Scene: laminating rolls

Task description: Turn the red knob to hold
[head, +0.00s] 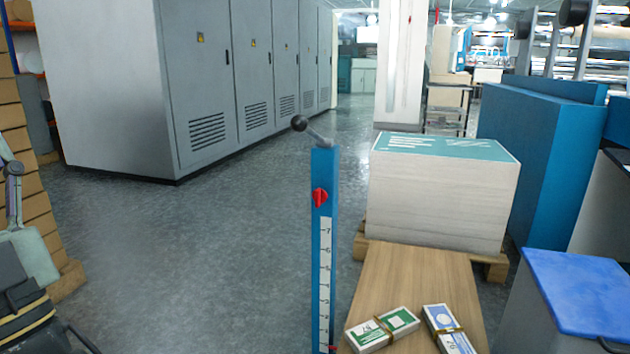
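The red knob (319,197) sits on the front face of a narrow upright blue post (323,172), near its top. It is small in the head view, and I cannot read any label beside it or tell which setting it points to. A white scale strip (324,270) with black numbers runs down the post below the knob. A lever with a dark ball end (299,123) sticks out at the top of the post, tilted to the left. A small red part shows at the foot of the scale. My gripper is not in view.
A wooden board (415,270) with two banded card bundles lies right of the post. Behind it, a large paper stack (437,205) rests on a pallet. Grey cabinets (110,80) line the left. A blue-topped unit (580,285) stands right. Floor left of the post is clear.

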